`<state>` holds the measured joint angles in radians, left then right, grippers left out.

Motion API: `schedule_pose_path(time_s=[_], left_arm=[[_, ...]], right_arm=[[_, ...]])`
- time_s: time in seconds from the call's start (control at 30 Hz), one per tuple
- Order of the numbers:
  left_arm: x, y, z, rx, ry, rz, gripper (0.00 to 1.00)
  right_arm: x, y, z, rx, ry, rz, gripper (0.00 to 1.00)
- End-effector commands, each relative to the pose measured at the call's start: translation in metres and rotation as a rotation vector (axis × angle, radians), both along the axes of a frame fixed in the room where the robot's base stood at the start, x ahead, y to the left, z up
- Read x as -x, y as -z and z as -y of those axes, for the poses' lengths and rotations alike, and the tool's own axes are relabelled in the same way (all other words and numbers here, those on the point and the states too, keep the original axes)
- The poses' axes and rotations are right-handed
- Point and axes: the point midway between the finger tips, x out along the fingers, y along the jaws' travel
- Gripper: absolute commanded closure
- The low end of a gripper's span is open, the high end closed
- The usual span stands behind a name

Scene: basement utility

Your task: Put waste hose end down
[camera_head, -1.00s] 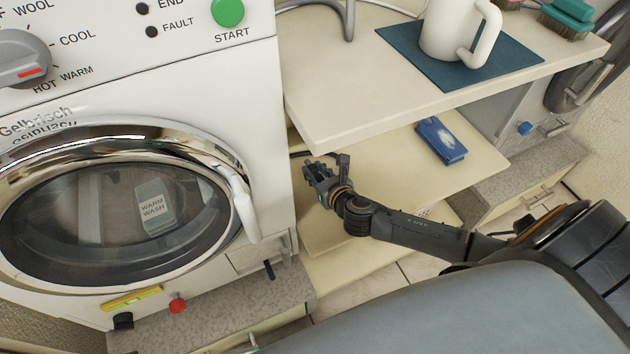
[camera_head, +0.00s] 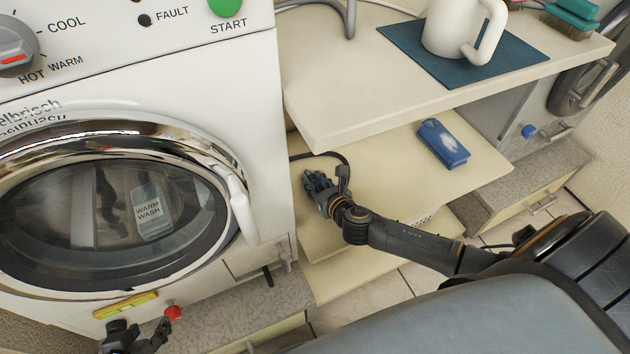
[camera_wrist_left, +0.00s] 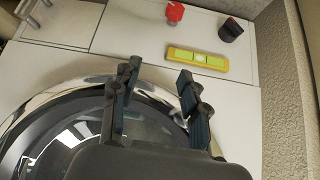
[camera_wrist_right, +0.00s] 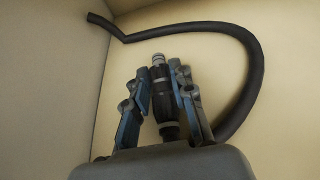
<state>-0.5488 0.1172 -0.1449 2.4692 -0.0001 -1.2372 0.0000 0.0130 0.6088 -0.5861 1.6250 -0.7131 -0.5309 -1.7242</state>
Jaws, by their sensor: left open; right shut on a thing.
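The waste hose is black. In the right wrist view it curves (camera_wrist_right: 255,75) from the back left corner round to the right and back towards my gripper. Its end piece, black with grey rings (camera_wrist_right: 159,75), points up between the fingers of my right gripper (camera_wrist_right: 160,100), which is shut on it. In the head view my right gripper (camera_head: 328,182) is over the lower cream shelf (camera_head: 390,180), with the hose (camera_head: 330,155) behind it. I cannot tell whether the end touches the shelf. My left gripper (camera_head: 140,330) is open and empty, low before the washing machine; it also shows in the left wrist view (camera_wrist_left: 157,76).
The washing machine (camera_head: 265,130) stands left, with a red knob (camera_head: 173,313) and a yellow level (camera_head: 125,305) near my left gripper. A jug (camera_head: 455,30) stands on a dark mat.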

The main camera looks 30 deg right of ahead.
Motion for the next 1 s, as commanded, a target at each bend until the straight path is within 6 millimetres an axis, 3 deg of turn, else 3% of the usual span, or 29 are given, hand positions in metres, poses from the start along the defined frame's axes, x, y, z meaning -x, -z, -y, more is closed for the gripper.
schedule_pose_path(time_s=[0.13,0.17,0.23,0.27,0.67,0.87,1.0], left_arm=[[-0.004,-0.001,0.001,0.004,0.002,0.02,0.55],[-0.004,-0.002,0.002,0.004,0.002,0.023,0.55],[-0.004,-0.002,0.002,0.004,0.002,0.023,0.55],[-0.004,-0.002,0.002,0.005,0.003,0.022,0.55],[0.0,-0.001,0.001,0.001,0.001,-0.001,0.55],[0.033,0.011,-0.011,-0.036,-0.014,-0.167,0.55],[0.065,0.016,-0.021,-0.066,-0.026,-0.316,0.55]], right_arm=[[0.0,0.002,0.0,0.0,0.0,0.0,1.0],[0.0,0.002,0.0,0.0,0.0,0.0,0.7],[0.0,0.002,0.0,0.0,0.0,0.0,0.56],[0.0,0.002,0.0,0.0,0.0,0.0,0.54],[0.0,-0.002,0.0,0.0,0.0,0.0,0.54],[0.023,-0.011,0.0,0.001,-0.002,-0.003,0.54],[0.05,-0.023,-0.001,0.002,-0.002,-0.004,0.54]])
